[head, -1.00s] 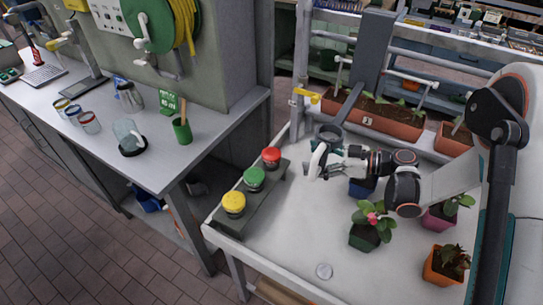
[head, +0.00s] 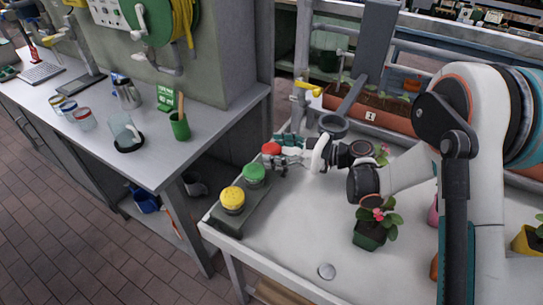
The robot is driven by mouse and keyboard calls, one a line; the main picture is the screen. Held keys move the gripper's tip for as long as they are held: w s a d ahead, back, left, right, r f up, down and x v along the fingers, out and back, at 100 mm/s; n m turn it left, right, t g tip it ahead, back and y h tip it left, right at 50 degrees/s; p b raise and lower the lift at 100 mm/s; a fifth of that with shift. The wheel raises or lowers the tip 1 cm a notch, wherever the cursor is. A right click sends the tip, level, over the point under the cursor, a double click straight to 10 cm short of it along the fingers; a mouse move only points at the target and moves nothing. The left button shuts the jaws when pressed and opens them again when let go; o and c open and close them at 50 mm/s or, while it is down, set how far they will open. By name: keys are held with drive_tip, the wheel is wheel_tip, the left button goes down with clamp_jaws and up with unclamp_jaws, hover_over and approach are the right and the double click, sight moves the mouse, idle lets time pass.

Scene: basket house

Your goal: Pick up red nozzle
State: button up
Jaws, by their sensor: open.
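The red nozzle (head: 271,149) stands at the far end of a grey rack (head: 225,222) on the white table, in a row with a green one (head: 254,173) and a yellow one (head: 232,199). My gripper (head: 279,160) reaches in from the right, open, with its fingers right at the red nozzle's side. The fingers are small in this view and partly overlap the nozzle, so I cannot tell whether they touch it. The nozzle's lower part is hidden behind the fingers and the green nozzle.
A potted plant with pink flowers (head: 370,228) stands on the table below my arm. A grey ring holder (head: 333,124) and a yellow-handled tap (head: 306,88) are behind the gripper. The table front is clear around a drain (head: 326,271).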

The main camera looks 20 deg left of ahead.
sight(273, 147)
drive_tip(key=shift+x, duration=0.8)
drive_tip(key=c, duration=1.1)
drive_tip(key=shift+c, duration=0.2)
drive_tip(key=shift+r, duration=0.5)
drive_tip(key=r+p, duration=0.2)
drive_tip(key=r, duration=0.1)
drive_tip(key=shift+d, duration=0.25)
drive_tip(key=d+f+p+v, duration=0.1)
drive_tip(key=f+p+v, duration=0.25)
drive_tip(key=v, duration=1.35)
drive_tip(key=w+d+r+m+t+h, duration=0.1)
drive_tip(key=w+d+r+m+t, duration=0.25)
drive_tip(key=d+t, duration=0.2)
drive_tip(key=w+d+r+m+t+h, duration=0.2)
drive_tip(key=w+d+r+m+t, duration=0.1)
drive_tip(key=d+m+t, duration=0.3)
drive_tip(key=s+d+r+m+t+h, duration=0.1)
drive_tip(key=d+r+m+t+h, duration=0.1)
drive_tip(key=d, duration=0.7)
drive_tip(key=s+d+r+m+t+h, duration=0.1)
drive_tip(key=d+r+m+t+h, duration=0.2)
drive_tip(key=d+h, duration=0.3)
drive_tip(key=d+r+m, duration=0.1)
drive_tip(key=d, duration=0.2)
drive_tip(key=shift+s, duration=0.3)
